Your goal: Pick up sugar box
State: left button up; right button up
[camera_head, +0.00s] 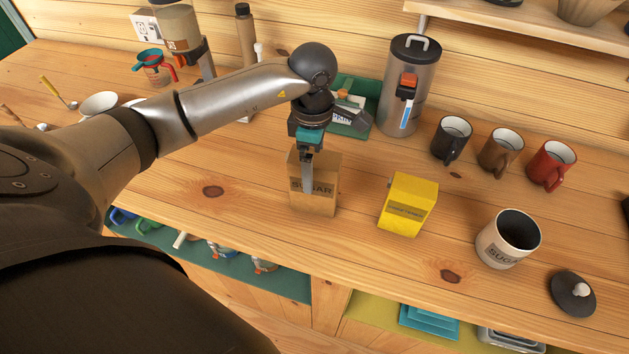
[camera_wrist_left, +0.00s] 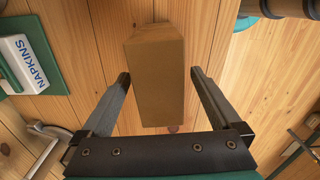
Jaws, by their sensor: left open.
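The sugar box (camera_head: 322,199), a brown carton with dark SUGAR lettering, stands upright on the wooden counter. My left gripper (camera_head: 308,178) points down at it from above, and one finger crosses in front of its label. In the left wrist view the box (camera_wrist_left: 160,88) shows between the two spread fingers of my left gripper (camera_wrist_left: 160,76), with a gap on each side. The gripper is open and holds nothing. The finger and palm hide part of the box in the head view. My right gripper is not in view.
A yellow box (camera_head: 409,204) stands just right of the sugar box. Further right are a white SUGAR canister (camera_head: 497,247) and its dark lid (camera_head: 573,293). A steel dispenser (camera_head: 409,90) and several mugs stand behind. A napkin holder (camera_wrist_left: 24,64) sits close by. The counter's front edge is near.

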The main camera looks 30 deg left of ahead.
pick_arm(q)
notch_tip(320, 180, down, 5)
jog(key=shift+r, duration=0.1)
grip_shut()
dwell(0.9)
